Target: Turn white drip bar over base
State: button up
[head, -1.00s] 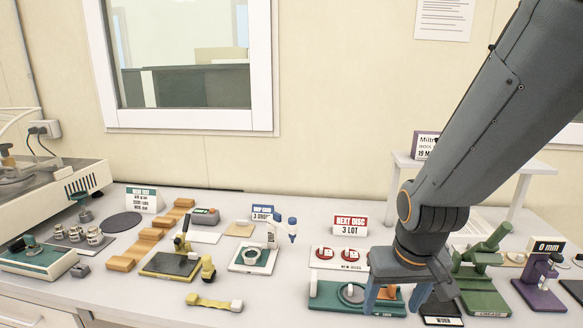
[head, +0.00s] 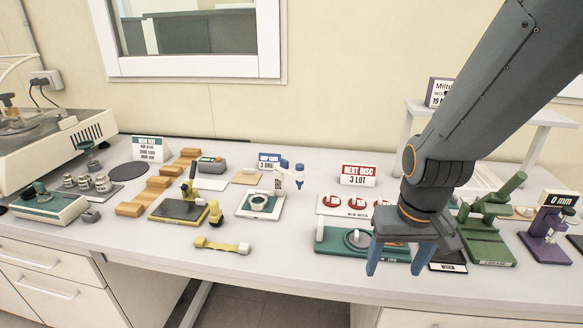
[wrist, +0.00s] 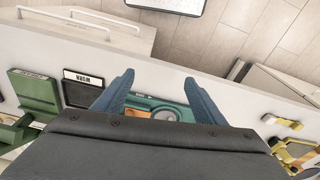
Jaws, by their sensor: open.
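The white drip bar (head: 280,181) with blue parts stands at the back right of a small white base (head: 249,213). The base carries a dark pad with a white ring. The bar's blue-topped end is to the right of the ring, not over it. My gripper (head: 400,266) is open and empty, well to the right of this base, at the front of a teal fixture (head: 335,245). In the wrist view my two fingers (wrist: 160,82) are spread, with the teal fixture (wrist: 145,101) behind them. I cannot make out the drip bar in the wrist view.
A yellow bar (head: 222,247) lies at the bench's front edge. A black-and-yellow fixture (head: 178,210) stands left of the white base. Red discs (head: 357,204) lie on a white tray behind the teal fixture. A green fixture (head: 487,245) stands right of my gripper.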

aim_at(283, 166)
jog(key=k, duration=1.25)
jog(key=u, duration=0.8)
jog(key=i, duration=0.55)
jog(key=u, duration=0.8)
jog(key=i, duration=0.65)
jog(key=z, duration=0.6)
jog(key=i, duration=0.75)
jog(key=z, duration=0.75)
